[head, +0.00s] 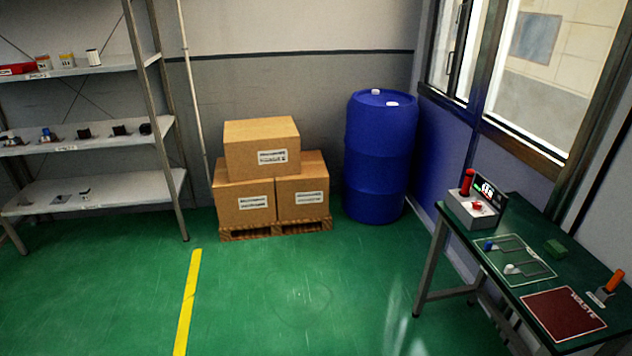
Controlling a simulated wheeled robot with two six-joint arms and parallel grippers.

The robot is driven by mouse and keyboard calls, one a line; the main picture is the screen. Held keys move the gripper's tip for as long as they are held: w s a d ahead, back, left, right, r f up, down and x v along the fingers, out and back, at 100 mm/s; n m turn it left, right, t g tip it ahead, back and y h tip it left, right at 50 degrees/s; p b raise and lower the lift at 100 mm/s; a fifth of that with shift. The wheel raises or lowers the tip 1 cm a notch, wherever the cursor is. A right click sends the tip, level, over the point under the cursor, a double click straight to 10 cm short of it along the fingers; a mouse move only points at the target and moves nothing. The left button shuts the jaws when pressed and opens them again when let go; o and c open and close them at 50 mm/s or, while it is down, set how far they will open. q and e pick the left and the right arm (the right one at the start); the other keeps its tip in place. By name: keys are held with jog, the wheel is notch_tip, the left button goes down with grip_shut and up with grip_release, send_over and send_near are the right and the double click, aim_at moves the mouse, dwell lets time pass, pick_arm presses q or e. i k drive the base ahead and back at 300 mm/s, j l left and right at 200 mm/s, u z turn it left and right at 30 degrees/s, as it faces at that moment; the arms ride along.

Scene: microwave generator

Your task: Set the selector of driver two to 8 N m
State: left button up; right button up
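Neither of my grippers is in view. A dark green work table (448,225) stands at the right under the window. On its far end sits a light grey box (465,210) with a small lit display (487,190), a red upright handle (468,180) and a red part on its front. An orange-handled tool (614,281) stands in a small holder at the right edge. I cannot tell which item is driver two. No selector or its setting is readable from here.
The table also bears a white-outlined area with a blue item (489,246) and a white item (511,269), a green block (555,248) and a red WASTE mat (562,315). A blue barrel (380,160), stacked cartons (262,150) and a shelf (90,192) stand behind.

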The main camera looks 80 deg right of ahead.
aim_at(477, 205)
jog(key=z, duration=3.9)
